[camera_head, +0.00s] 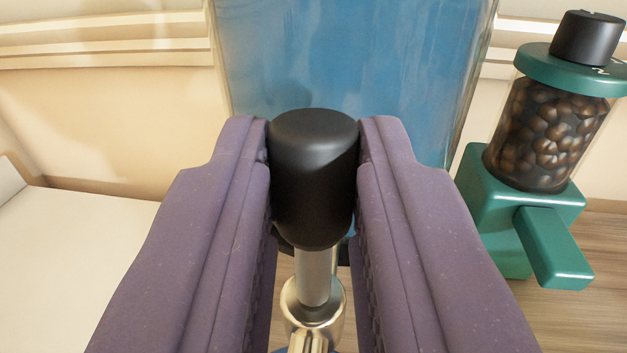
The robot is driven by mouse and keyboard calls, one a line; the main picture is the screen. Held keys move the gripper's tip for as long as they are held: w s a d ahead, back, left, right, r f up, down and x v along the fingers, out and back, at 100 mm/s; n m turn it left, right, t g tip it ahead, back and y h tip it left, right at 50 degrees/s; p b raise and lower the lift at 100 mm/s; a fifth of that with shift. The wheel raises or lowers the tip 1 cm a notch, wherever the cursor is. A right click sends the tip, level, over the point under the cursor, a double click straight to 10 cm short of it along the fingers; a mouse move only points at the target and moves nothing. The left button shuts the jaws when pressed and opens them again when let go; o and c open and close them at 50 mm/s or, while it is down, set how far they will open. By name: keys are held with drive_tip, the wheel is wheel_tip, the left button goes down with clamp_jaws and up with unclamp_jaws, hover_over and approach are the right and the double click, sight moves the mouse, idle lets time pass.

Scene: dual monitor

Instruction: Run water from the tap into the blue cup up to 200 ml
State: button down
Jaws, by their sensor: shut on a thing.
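My gripper (313,135) has two purple fingers, one on each side of a black knob (313,180). It is shut on this knob. Below the knob a metal stem (314,278) leads down to a shiny rounded metal fitting (314,300), which looks like part of the tap. A large blue see-through container (345,60) stands right behind the knob; I cannot tell whether it is the tap's water tank. Something blue shows as a sliver at the bottom edge below the fitting, too little to identify as the blue cup. No water stream and no level marks are visible.
A green coffee grinder (500,205) with a jar of beans (550,135) and a black top knob stands close on the right. A white surface (70,260) lies at the left. A cream wall (120,120) is behind. Wooden tabletop (585,320) shows at lower right.

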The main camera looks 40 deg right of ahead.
drive_tip(key=c, duration=1)
unclamp_jaws()
drive_tip(key=shift+p+v, duration=1.3)
drive_tip(key=shift+v, duration=2.6)
